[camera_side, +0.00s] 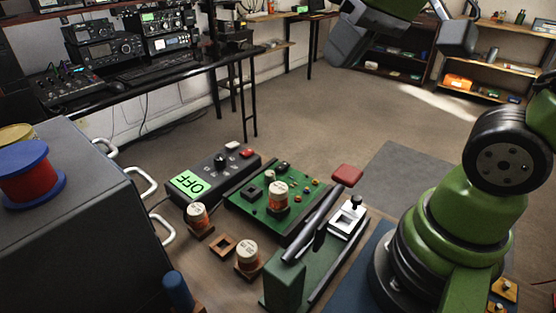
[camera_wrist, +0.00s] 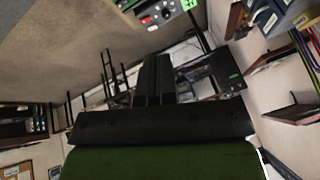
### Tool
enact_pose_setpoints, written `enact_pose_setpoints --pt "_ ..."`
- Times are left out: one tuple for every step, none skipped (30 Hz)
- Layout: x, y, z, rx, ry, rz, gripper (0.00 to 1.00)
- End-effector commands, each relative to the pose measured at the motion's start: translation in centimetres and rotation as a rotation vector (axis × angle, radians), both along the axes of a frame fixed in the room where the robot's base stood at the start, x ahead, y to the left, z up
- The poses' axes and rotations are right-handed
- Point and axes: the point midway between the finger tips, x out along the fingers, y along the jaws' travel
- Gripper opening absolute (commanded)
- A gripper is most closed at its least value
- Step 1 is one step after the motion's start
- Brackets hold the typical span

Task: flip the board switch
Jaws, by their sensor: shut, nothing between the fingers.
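A green circuit board (camera_side: 255,206) lies on the bench in the side view, with small parts and an orange-and-white spool (camera_side: 278,196) on it. A small black toggle lever (camera_side: 356,202) stands on a white plate (camera_side: 346,218) right of the board; I cannot tell whether it is the board switch. My gripper (camera_wrist: 153,62) is shut and empty in the wrist view, its dark fingers together. Part of my arm hangs high at the top of the side view, well away from the board. The board is not clearly visible in the wrist view.
A lever press with a red handle (camera_side: 347,175) stands in front right of the board. More spools (camera_side: 197,215) and a grey cabinet (camera_side: 75,215) are left. The air above the board is clear.

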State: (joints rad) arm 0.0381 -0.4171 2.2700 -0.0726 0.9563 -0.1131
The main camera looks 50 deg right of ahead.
Motion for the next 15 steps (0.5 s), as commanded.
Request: enact_pose_setpoints --pt "1.3 -0.3 -0.3 -0.015 0.035 0.011 0.00" --pt "2.0 -0.6 -0.4 -0.028 0.052 0.022 0.00" --pt "3.0 -0.8 -0.7 -0.040 0.076 0.033 0.00" --pt "3.7 -1.1 -0.9 -0.050 0.093 0.043 0.00" --pt "4.4 -1.3 -1.2 -0.060 0.111 0.052 0.00" --pt "5.3 -1.7 -1.6 -0.072 0.134 0.065 0.00" --pt "6.0 -1.9 -2.0 -0.080 0.153 0.076 0.00" --pt "6.7 -2.2 -2.4 -0.089 0.172 0.086 0.00" --pt "7.6 -2.5 -3.0 -0.100 0.195 0.099 0.00" --pt "8.3 -2.8 -3.5 -0.107 0.213 0.110 0.00" --pt "8.9 -3.1 -4.0 -0.115 0.231 0.120 0.00" --pt "9.8 -3.5 -4.8 -0.124 0.256 0.134 0.00" --pt "10.4 -3.8 -5.4 -0.130 0.273 0.145 0.00" --pt "11.0 -4.1 -6.0 -0.136 0.291 0.156 0.00" --pt "11.7 -4.4 -6.9 -0.144 0.315 0.170 0.00"
